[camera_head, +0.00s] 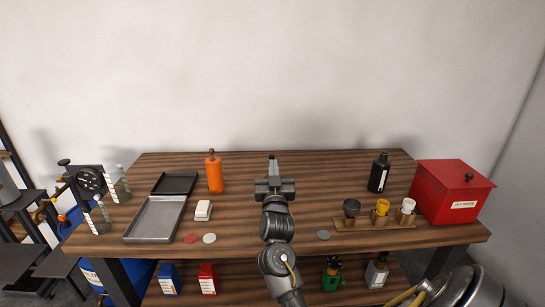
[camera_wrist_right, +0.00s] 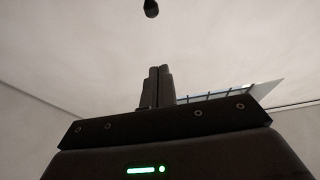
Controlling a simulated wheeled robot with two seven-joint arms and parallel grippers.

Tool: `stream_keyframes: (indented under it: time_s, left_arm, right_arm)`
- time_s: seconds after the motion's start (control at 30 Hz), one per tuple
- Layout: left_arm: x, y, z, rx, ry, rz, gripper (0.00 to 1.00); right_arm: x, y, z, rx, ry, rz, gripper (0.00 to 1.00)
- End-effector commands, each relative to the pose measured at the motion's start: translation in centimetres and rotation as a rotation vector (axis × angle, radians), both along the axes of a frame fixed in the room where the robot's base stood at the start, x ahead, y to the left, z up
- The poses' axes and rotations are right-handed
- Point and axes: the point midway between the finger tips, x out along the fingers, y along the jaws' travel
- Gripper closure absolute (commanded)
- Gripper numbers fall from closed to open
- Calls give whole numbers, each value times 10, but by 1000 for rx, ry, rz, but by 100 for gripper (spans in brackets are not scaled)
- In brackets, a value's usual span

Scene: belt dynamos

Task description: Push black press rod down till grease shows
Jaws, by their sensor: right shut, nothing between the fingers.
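I cannot pick out the press rod or any grease for certain. A black knobbed rod (camera_head: 64,162) stands out at the far left beside a black board with a round dial (camera_head: 88,180). A wooden block (camera_head: 372,222) at the right bears a black, a yellow and a white cup-like piece. My right gripper (camera_head: 272,160) is over the middle of the table, shut and empty, apart from these things. Its closed fingers show in the wrist view (camera_wrist_right: 160,72). A small dark knob-like thing (camera_wrist_right: 151,8) shows beyond them; I cannot tell what it is. My left gripper is out of view.
An orange bottle (camera_head: 214,174), a grey tray (camera_head: 156,218), a black tray (camera_head: 175,183) and a white block (camera_head: 203,210) are left of my gripper. A black bottle (camera_head: 379,174) and a red box (camera_head: 449,192) stand at the right. Bare tabletop (camera_head: 325,180) lies right of the gripper.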

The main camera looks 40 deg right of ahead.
Motion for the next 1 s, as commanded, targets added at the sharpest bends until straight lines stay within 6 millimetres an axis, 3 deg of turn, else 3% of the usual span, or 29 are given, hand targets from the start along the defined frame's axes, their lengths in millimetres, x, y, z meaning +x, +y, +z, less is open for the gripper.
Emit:
stream_keyframes:
  time_s: [0.17,0.57,0.7,1.0]
  left_arm:
    - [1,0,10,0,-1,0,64]
    - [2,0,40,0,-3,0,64]
    - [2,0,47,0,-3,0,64]
    - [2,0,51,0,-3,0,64]
  right_arm:
    - [15,-12,10,-2,3,0,100]
    - [75,-58,38,0,2,0,100]
    - [74,-56,11,1,7,2,100]
    - [74,-56,-8,1,3,3,100]
